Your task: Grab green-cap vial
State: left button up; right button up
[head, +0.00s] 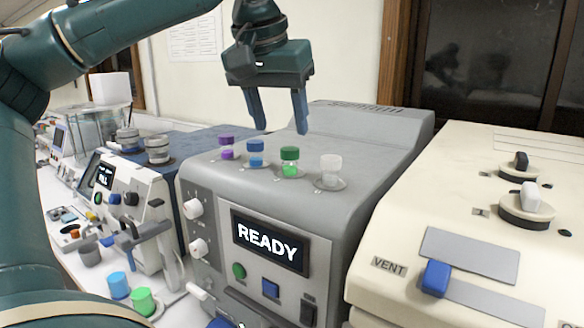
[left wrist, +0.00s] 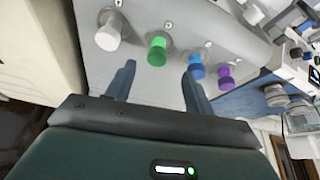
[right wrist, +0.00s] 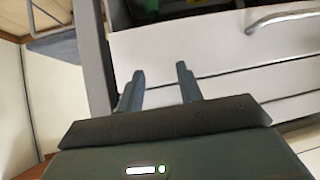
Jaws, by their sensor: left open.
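The green-cap vial (head: 290,161) stands upright in the top of the grey machine, between a blue-cap vial (head: 256,153) and a white-cap vial (head: 331,170). A purple-cap vial (head: 226,147) stands at the left end of the row. My left gripper (head: 279,130) is open and empty above and behind the row, fingers pointing down. In the left wrist view the green-cap vial (left wrist: 157,49) shows ahead of the fingers, between them and apart from both. My right gripper (right wrist: 160,84) is open and empty, facing pale drawer-like fronts, away from the vials.
The grey machine (head: 300,245) has a READY screen on its front. A cream machine (head: 480,200) with knobs and a VENT label stands to the right. Blue and green cylinders (head: 142,300) stand at the lower left.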

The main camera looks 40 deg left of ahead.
aim_at(289, 149)
pick_arm(q)
jog(key=x, duration=0.7)
jog(key=shift+w+d+f+p, duration=0.15)
jog(key=shift+f+p, duration=0.1)
jog(key=shift+p, duration=0.1)
jog(key=shift+c, duration=0.2)
jog(key=c, duration=1)
jog(key=shift+r, duration=0.15)
